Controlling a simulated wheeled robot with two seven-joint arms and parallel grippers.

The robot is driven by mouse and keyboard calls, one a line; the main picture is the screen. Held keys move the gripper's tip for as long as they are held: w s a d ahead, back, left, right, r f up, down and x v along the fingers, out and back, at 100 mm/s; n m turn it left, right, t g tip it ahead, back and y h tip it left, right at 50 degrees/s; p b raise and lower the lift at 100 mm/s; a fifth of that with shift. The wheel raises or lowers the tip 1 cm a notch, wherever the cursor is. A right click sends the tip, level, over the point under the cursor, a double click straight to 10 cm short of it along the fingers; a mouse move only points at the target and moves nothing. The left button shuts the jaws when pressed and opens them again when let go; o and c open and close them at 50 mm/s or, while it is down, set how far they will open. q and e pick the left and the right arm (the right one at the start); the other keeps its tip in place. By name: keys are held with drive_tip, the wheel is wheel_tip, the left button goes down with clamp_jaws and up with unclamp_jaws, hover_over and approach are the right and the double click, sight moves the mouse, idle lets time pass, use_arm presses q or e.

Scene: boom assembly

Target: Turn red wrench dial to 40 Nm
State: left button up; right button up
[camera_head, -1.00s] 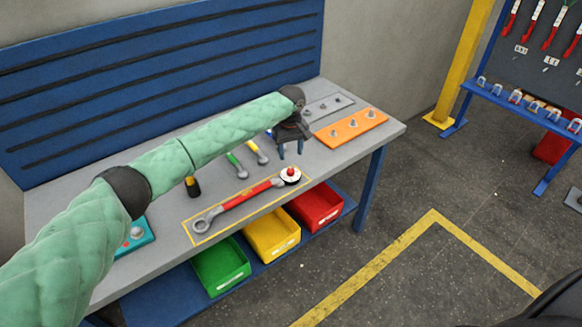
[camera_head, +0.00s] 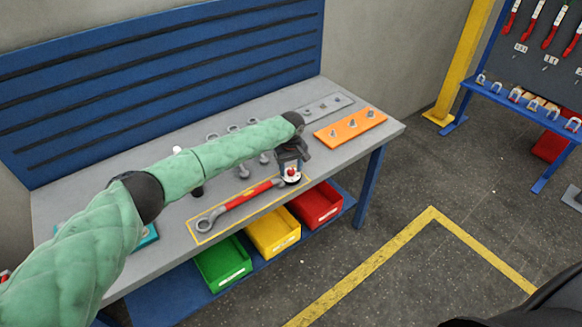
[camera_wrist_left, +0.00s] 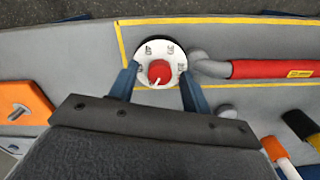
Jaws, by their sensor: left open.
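The red wrench (camera_head: 236,202) lies flat on the bench inside a yellow outlined rectangle, with its ring end at the left. Its dial (camera_head: 291,174) is at the right end, a white round face with a red knob. My right gripper is out of view.
An orange plate (camera_head: 350,128) with studs and a grey plate (camera_head: 322,108) lie right of the gripper. Several other tools lie behind the wrench, partly hidden by my left arm. Green, yellow and red bins (camera_head: 320,206) stand below the bench's front edge.

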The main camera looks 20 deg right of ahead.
use_arm(q)
drive_tip(key=shift+c, duration=0.2)
drive_tip(key=c, duration=1)
drive_tip(key=shift+o, duration=0.2)
